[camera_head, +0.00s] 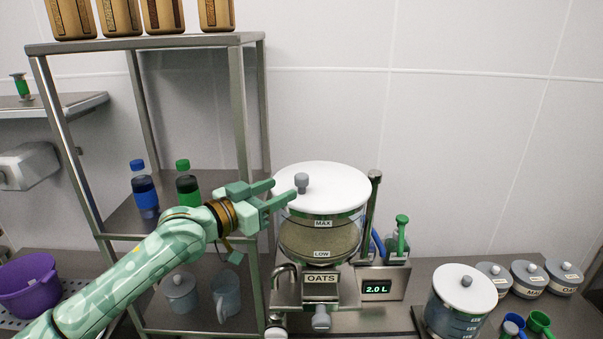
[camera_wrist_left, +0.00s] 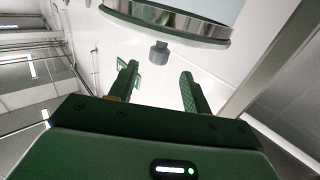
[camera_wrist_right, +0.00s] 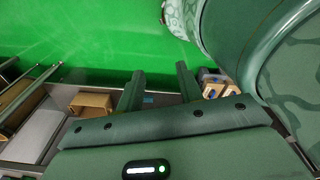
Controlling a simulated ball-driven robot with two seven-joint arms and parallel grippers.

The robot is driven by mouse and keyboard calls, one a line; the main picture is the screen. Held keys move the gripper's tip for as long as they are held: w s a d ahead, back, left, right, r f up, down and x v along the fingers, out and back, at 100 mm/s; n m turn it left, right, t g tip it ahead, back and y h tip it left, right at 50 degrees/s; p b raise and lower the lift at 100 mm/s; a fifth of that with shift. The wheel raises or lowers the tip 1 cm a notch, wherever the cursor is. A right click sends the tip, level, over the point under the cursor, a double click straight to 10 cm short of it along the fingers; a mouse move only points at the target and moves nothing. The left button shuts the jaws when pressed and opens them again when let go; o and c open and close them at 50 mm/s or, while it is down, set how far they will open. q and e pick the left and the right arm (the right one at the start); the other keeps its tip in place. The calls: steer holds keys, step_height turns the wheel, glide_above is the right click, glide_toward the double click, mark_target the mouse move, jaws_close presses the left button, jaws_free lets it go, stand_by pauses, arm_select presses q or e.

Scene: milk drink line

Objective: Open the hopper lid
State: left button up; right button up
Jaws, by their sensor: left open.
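The oats hopper (camera_head: 318,240) is a clear cylinder of oats with MAX and LOW marks, above an OATS label. In the left wrist view the knob (camera_wrist_left: 158,50) appears just beyond the gap between the fingers, ungripped. My right gripper (camera_wrist_right: 160,75) shows only in its own wrist view, open and empty, away from the hopper.
A metal rack (camera_head: 240,110) with bottles stands left, behind my left arm. A 2.0 L display box (camera_head: 376,288) and a vertical post (camera_head: 372,215) stand close right of the hopper. A white-lidded container (camera_head: 462,285) and small labelled jars (camera_head: 528,280) stand farther right.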

mark_target(297, 182)
arm_select(q)
steer(key=x, duration=0.6)
steer(key=shift+w+d, duration=0.2)
steer(key=shift+d, duration=0.15)
steer(key=shift+w+d, duration=0.35)
steer(key=shift+w, duration=0.1)
arm_select(e)
steer(key=shift+w+d+r, duration=0.1)
steer(key=shift+w+r, duration=0.3)
steer(key=shift+w, duration=0.1)
